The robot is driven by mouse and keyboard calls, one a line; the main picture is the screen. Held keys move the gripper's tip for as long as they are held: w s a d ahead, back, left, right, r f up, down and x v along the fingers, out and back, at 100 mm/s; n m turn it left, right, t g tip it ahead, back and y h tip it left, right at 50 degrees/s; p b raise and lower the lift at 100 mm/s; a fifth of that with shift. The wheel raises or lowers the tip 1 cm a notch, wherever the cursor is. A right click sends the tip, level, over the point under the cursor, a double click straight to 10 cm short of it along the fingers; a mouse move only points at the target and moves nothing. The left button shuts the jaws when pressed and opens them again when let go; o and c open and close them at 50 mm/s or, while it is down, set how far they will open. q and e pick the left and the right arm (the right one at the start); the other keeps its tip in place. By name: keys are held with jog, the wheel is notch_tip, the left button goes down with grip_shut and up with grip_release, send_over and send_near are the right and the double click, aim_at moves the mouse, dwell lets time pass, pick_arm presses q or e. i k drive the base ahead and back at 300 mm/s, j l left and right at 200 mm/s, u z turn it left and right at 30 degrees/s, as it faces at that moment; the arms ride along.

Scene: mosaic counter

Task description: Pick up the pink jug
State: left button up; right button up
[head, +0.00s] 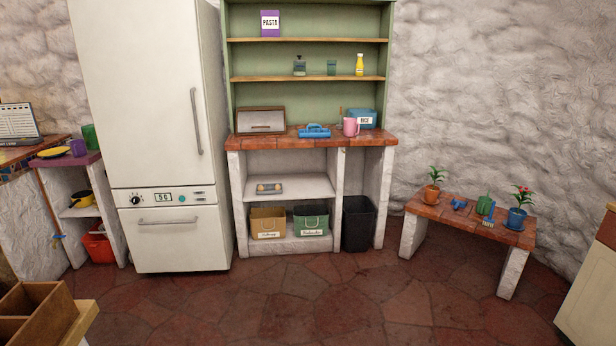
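The pink jug (350,127) stands upright on the terracotta-tiled counter (290,141) below the green shelves, towards the counter's right end. A blue box with a white label (369,118) stands close behind it on the right. A blue object with a handle (314,131) lies to its left. The jug is small and far off in the head view. Neither of my grippers shows in this view.
A white fridge (155,120) stands left of the counter. A black bin (358,222) stands in its lower right bay. A low tiled bench (470,221) with potted plants stands at right. The stone floor (300,300) before the counter is clear.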

aim_at(349, 124)
jog(key=i+z, duration=0.1)
jog(key=i, duration=0.5)
jog(key=i+j+z, duration=0.1)
jog(key=i, duration=0.45)
jog(key=i+j+z, duration=0.15)
jog(key=i, duration=0.45)
